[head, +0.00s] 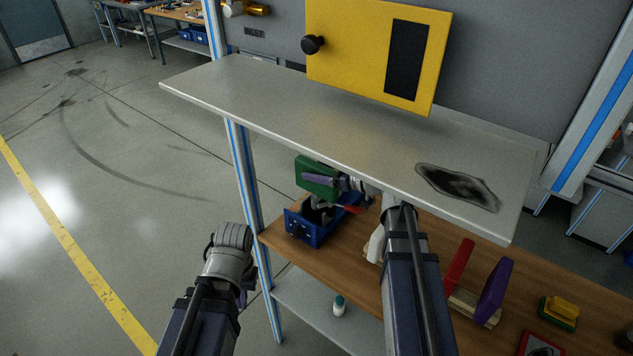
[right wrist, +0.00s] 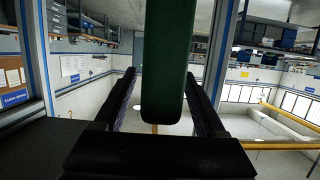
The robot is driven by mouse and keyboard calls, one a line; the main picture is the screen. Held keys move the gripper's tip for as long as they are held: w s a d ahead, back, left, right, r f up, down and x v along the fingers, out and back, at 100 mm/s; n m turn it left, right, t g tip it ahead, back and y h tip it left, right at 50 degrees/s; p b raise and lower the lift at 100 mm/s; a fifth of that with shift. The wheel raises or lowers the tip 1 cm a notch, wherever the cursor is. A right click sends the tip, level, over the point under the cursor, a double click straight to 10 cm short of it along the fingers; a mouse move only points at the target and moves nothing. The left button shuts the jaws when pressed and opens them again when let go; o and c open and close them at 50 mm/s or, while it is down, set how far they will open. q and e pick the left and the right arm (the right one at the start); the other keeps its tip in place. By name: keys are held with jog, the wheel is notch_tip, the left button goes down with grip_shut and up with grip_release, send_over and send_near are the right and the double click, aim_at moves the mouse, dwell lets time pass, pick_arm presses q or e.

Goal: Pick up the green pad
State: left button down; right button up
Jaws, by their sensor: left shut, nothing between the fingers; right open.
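The green pad (head: 310,169) is above the blue bin (head: 331,224) in the head view, partly hidden by my right gripper. In the right wrist view the pad (right wrist: 168,70) stands between the two dark fingers of my right gripper (right wrist: 160,100). The fingers are open around it, with a thin gap on the left; on the right I cannot tell if it touches. In the head view my right gripper (head: 325,182) points left under the grey shelf. My left gripper (head: 243,292) is shut and empty, mostly hidden behind its wrist, left of the workbench and away from the pad.
The grey shelf (head: 260,93) overhangs my right arm. A wooden bench (head: 340,262) carries a red pad (head: 459,263) and a purple pad (head: 494,290) in a rack, plus a yellow-and-green block (head: 559,310). A white bottle (head: 339,306) stands lower. Floor at left is clear.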

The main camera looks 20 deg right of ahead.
jog(key=shift+w+a+f, duration=0.15)
jog(key=shift+w+a, duration=0.1)
jog(key=shift+w, duration=0.1)
grip_shut()
dwell(0.3)
dwell(0.4)
